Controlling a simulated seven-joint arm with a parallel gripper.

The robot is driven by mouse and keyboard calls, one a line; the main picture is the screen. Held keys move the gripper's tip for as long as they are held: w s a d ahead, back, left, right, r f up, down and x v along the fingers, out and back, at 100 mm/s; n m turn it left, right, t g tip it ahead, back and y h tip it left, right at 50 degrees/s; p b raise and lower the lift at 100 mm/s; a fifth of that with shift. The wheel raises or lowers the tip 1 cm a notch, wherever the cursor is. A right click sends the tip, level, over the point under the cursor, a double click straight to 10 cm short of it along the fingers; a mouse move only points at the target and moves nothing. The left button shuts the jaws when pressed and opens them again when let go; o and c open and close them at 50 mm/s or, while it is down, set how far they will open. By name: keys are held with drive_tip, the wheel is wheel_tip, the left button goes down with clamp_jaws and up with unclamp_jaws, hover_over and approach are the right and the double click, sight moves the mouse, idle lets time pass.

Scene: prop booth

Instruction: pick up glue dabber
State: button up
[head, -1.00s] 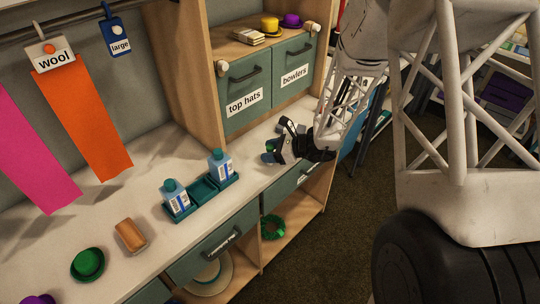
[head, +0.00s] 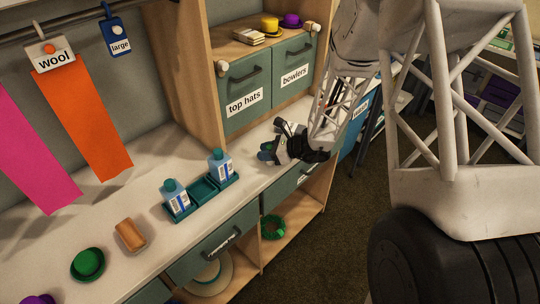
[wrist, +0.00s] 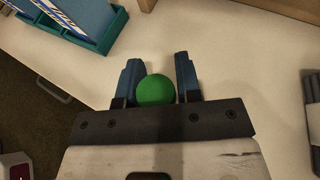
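Two teal-capped bottles with white-and-blue barcode labels stand in a teal tray; these look like glue dabbers: the left bottle (head: 178,202) and the right bottle (head: 221,166). The tray (head: 199,203) has an empty slot between them. In the wrist view part of the tray (wrist: 106,38) and a blue-and-white bottle (wrist: 75,8) show at upper left. My gripper (head: 268,148) is low over the counter, right of the tray and apart from it. In the wrist view its blue fingers (wrist: 158,68) stand apart. A green ball (wrist: 156,91) sits between their bases; whether it is part of my gripper is unclear.
A green hat (head: 88,264) and a brown block (head: 130,236) lie left on the counter. Pink and orange strips hang behind. The "top hats" drawer (head: 245,98) and wooden upright bound the back right. Counter between tray and gripper is clear.

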drive_tip(key=c, duration=0.4)
drive_tip(key=shift+r, duration=0.2)
drive_tip(key=shift+c, duration=0.2)
drive_tip(key=shift+r, duration=0.8)
drive_tip(key=shift+s+r, duration=0.15)
drive_tip(key=shift+r, duration=0.75)
drive_tip(key=s+d+r, duration=0.1)
drive_tip(key=s+d, duration=0.3)
drive_tip(key=s, duration=1.1)
drive_tip(key=shift+d, duration=0.15)
drive_tip(key=shift+r, duration=0.1)
